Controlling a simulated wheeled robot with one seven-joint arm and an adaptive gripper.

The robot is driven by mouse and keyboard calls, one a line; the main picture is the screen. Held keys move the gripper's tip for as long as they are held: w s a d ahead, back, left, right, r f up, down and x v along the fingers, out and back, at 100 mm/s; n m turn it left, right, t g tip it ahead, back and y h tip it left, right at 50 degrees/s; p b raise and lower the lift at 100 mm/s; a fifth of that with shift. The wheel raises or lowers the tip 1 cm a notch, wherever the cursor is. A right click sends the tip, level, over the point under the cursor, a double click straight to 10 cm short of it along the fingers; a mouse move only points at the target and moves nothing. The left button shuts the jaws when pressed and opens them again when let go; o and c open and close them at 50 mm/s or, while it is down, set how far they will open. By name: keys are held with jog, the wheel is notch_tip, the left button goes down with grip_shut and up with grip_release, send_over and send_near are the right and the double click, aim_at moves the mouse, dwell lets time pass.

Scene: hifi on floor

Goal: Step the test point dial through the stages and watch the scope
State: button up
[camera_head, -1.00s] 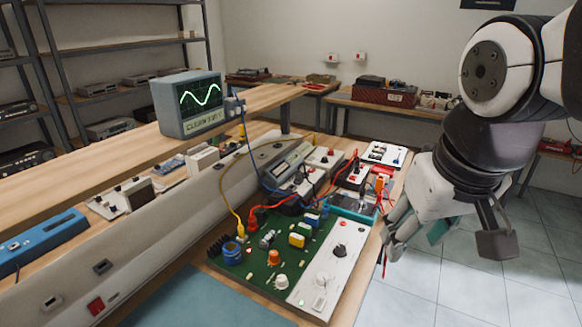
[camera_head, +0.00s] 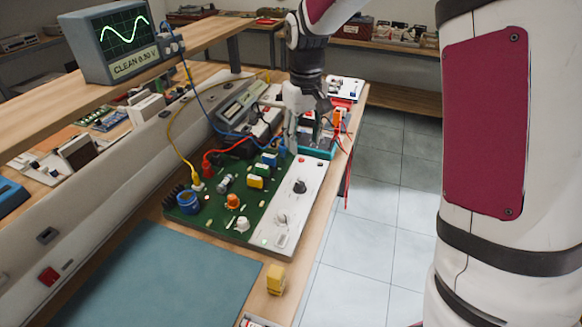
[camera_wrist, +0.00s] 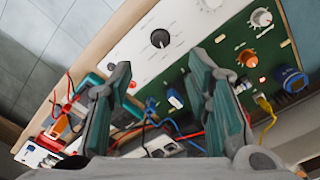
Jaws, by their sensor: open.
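The green circuit board (camera_head: 214,214) lies on the bench with a white panel (camera_head: 310,170) along its right side. A black pointer knob (camera_head: 299,186) stands on this panel. It also shows in the wrist view (camera_wrist: 160,38), ahead of and between my fingers. Which knob is the test point dial I cannot tell for certain. An orange knob (camera_head: 233,201) and a white knob (camera_head: 243,224) stand on the green part. My gripper (camera_head: 292,140) is open and empty above the board's far end.
Yellow, blue and red leads run near the board; a yellow plug (camera_head: 195,185) stands at its left. A teal mat (camera_head: 190,270) and a small yellow block (camera_head: 275,279) lie in front. Meters and other instruments (camera_head: 240,105) crowd behind. Open floor is at the right.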

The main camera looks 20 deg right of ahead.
aim_at(300, 184)
jog(key=f, duration=0.5)
jog(key=w+f, duration=0.1)
jog(key=f, duration=0.9)
jog(key=shift+w+f, duration=0.2)
jog(key=shift+f, duration=0.2)
grip_shut()
